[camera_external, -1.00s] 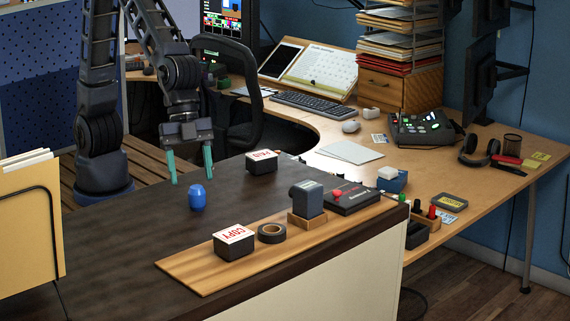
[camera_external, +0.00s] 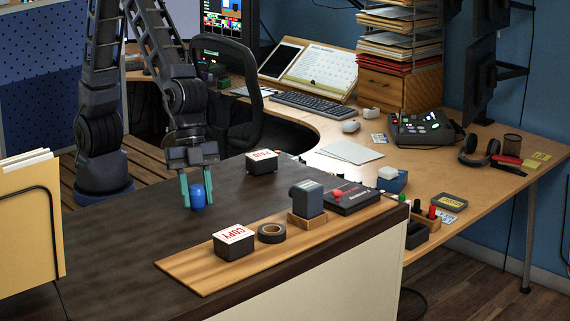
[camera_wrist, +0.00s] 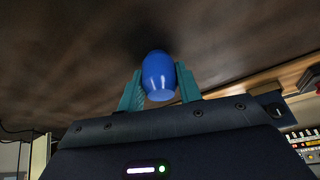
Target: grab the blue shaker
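The blue shaker (camera_external: 198,196) stands upright on the dark countertop (camera_external: 130,235). My gripper (camera_external: 198,190) is lowered around it, with one teal finger on the left and one on the right. The wrist view shows the blue shaker (camera_wrist: 158,76) between the two teal fingertips of my gripper (camera_wrist: 159,88). The fingers are apart; a small gap shows on the left side, and the right finger is very close to the shaker. I cannot tell whether it touches.
A PAID stamp (camera_external: 262,162) sits behind and right of the shaker. A COPY stamp (camera_external: 234,243) and black tape roll (camera_external: 271,233) are on a wooden board (camera_external: 190,272) at front right. A yellow folder holder (camera_external: 30,220) stands at left. The counter around the shaker is clear.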

